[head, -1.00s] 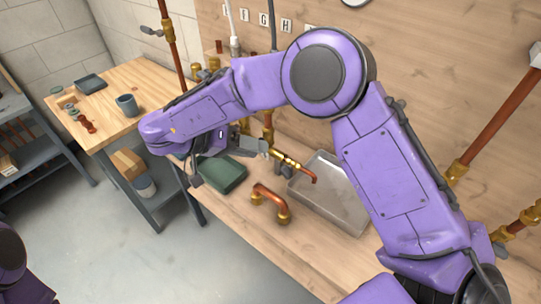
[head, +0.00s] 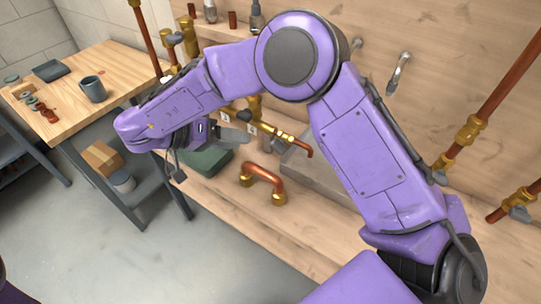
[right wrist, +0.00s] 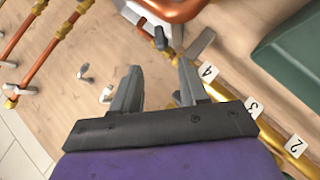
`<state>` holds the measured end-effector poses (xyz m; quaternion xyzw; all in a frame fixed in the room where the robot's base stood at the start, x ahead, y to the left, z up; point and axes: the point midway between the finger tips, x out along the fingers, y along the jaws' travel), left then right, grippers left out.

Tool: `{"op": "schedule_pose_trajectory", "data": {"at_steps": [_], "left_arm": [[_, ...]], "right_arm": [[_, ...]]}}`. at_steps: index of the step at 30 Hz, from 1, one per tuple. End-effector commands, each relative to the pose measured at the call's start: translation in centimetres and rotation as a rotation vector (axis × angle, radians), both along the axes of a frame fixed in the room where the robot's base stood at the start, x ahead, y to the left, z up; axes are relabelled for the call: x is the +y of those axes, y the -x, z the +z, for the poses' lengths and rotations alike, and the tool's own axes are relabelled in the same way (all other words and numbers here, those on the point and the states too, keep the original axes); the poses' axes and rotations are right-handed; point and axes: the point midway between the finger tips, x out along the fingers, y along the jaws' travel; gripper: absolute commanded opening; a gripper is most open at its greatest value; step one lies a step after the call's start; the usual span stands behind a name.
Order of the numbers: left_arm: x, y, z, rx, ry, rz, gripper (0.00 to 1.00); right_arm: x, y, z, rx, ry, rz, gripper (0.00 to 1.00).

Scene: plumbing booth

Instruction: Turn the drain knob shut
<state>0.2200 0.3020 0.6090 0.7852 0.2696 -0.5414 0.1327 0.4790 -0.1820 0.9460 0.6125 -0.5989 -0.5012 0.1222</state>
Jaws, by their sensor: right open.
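A brass pipe (head: 284,134) with a copper end runs along the back of the bench. A dark knob (head: 243,115) and a grey lever (head: 276,146) sit on this pipework; I cannot tell which handle is the drain knob. In the right wrist view a dark knob (right wrist: 160,38) and a grey lever (right wrist: 200,43) stand beyond the fingers, near numbered tags. My right gripper (head: 226,136) is over the bench, in front of the pipe and above the green box. In the wrist view my right gripper (right wrist: 158,88) is open and empty, apart from the knob. My left gripper is out of view.
A green box (head: 207,161) lies under the gripper; it also shows in the wrist view (right wrist: 290,50). A metal tray (head: 318,178) is partly hidden by my arm. A wooden table (head: 60,100) holds a mug.

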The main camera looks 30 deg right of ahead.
Motion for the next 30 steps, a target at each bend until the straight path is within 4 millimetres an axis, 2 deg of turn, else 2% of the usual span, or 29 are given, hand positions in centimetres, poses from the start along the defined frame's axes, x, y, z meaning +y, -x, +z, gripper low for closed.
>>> {"op": "schedule_pose_trajectory", "data": {"at_steps": [1,5,15,20,27,28,30], "left_arm": [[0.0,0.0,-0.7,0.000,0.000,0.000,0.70],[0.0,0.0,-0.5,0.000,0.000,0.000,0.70],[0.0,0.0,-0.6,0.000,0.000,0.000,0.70],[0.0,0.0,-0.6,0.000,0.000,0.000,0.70],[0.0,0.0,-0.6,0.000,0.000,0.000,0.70],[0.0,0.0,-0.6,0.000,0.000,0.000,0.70],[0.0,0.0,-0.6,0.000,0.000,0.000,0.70]], "right_arm": [[-0.1,0.0,-0.7,0.000,-0.001,-0.001,0.44],[-1.5,0.4,-1.2,0.003,-0.002,-0.003,0.44],[-7.6,2.0,-4.5,0.003,-0.003,-0.002,0.44],[-8.9,2.3,-5.2,0.001,-0.002,0.000,0.44],[-9.0,2.3,-5.3,0.000,-0.001,0.000,0.44],[-9.0,2.3,-5.3,0.000,-0.001,0.000,0.40],[-9.0,2.3,-5.3,0.000,-0.001,0.000,0.18]]}}
